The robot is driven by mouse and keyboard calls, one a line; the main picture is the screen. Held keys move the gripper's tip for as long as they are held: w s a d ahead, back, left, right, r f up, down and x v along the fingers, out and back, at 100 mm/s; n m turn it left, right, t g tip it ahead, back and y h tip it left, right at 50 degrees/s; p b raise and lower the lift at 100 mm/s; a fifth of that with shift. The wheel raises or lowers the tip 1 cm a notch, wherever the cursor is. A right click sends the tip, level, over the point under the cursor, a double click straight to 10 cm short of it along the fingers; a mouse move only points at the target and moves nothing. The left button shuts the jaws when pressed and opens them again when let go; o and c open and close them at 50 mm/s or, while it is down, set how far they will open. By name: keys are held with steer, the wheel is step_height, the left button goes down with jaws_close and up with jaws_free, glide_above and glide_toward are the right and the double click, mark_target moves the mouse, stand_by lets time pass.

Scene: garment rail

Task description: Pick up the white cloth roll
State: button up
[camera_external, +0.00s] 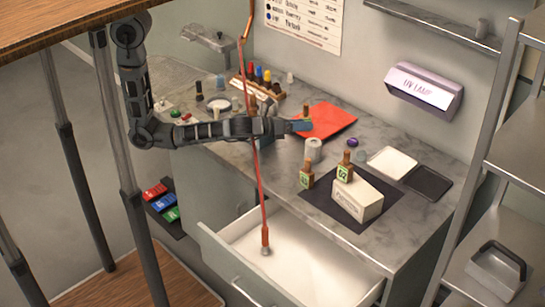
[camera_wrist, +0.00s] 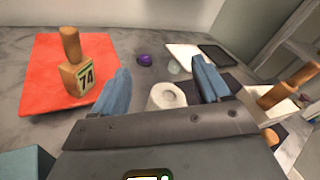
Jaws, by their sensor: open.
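The white cloth roll (camera_external: 313,150) is a short upright cylinder on the grey marbled counter, just right of and below the red mat. In the wrist view the white roll (camera_wrist: 167,96) shows its round top with a hole, between my fingers in the picture, its lower part hidden by the gripper body. My gripper (camera_external: 301,125) has blue fingers and reaches across the counter at the red mat's near edge, up and left of the roll. In the wrist view the gripper (camera_wrist: 162,66) is open with its fingers spread, holding nothing.
A wooden bottle labelled 74 (camera_wrist: 85,72) stands on the red mat (camera_external: 335,117). A white block (camera_external: 357,200) and wooden bottles are on a dark mat (camera_external: 330,219). A white tray (camera_external: 392,162) lies right. An open drawer (camera_external: 300,262) juts out below; a red cord (camera_external: 262,185) hangs in front.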

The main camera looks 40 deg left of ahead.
mark_target(306, 148)
steer(key=s+d+f+m+y, duration=0.1)
steer(key=f, duration=0.1)
steer(key=s+d+f+m+g+y, duration=0.1)
steer(key=f, duration=0.1)
steer(key=s+f+m, duration=0.1)
steer(key=f, duration=0.1)
steer(key=shift+s+d+f+m+g+y, duration=0.15)
steer(key=shift+d+m+g+y, duration=0.25)
steer(key=shift+d+f, duration=0.1)
steer(key=shift+f, duration=0.05)
steer(key=x, duration=0.7)
steer(key=shift+w+f+p, duration=0.25)
steer(key=shift+p, duration=0.1)
steer(key=c, duration=0.8)
